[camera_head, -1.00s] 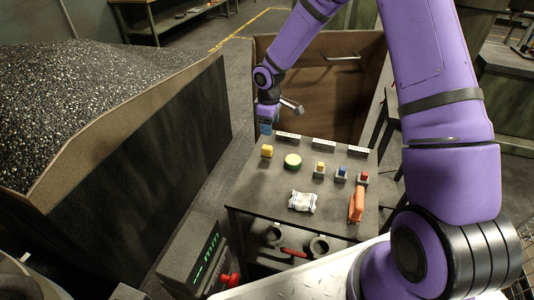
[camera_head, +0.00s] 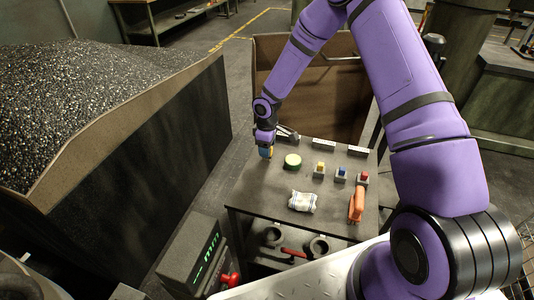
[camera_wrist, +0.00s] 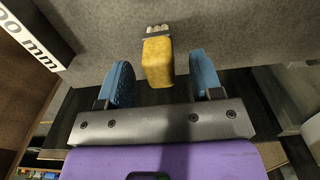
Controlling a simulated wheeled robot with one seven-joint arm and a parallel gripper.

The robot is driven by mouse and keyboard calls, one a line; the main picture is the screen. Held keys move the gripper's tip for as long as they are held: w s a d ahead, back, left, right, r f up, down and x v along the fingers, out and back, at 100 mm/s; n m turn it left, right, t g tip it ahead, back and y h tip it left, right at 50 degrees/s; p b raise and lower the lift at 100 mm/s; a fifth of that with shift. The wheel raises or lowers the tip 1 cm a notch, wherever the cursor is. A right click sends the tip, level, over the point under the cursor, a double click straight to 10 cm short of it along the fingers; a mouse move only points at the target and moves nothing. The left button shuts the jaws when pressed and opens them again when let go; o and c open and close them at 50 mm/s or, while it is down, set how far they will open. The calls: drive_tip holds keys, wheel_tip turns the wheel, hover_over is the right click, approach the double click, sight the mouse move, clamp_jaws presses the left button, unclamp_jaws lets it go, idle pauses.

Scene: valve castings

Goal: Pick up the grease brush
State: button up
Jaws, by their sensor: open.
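The grease brush, a short yellow block with pale bristles at one end, is at the far left of the small grey table (camera_head: 260,196). In the wrist view the yellow brush (camera_wrist: 157,60) lies between the two blue finger pads of my gripper (camera_wrist: 160,78), with a gap on each side. The gripper is open and not touching it. In the head view my gripper (camera_head: 266,145) is right over the brush (camera_head: 266,153) and hides most of it.
Small yellow (camera_head: 319,168), blue (camera_head: 341,173) and red (camera_head: 362,178) topped blocks stand further right. A white packet (camera_head: 302,201) and an orange tool (camera_head: 356,205) lie nearer. A large bin (camera_head: 150,140) stands left.

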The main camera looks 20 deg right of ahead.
drive_tip(key=shift+f, duration=1.5)
drive_tip(key=c, duration=1)
drive_tip(key=shift+r, duration=0.1)
drive_tip(key=shift+r, duration=0.4)
wheel_tip(320, 180, up, 2)
drive_tip(key=shift+r, duration=0.2)
drive_tip(key=shift+s+r, duration=0.15)
drive_tip(key=shift+s, duration=0.5)
drive_tip(key=s, duration=0.5)
drive_tip(key=s+r, duration=0.1)
drive_tip(key=s, duration=0.8)
drive_tip(key=shift+s+d+r, duration=0.15)
drive_tip(key=shift+s+d, duration=0.05)
drive_tip(key=shift+s, duration=0.15)
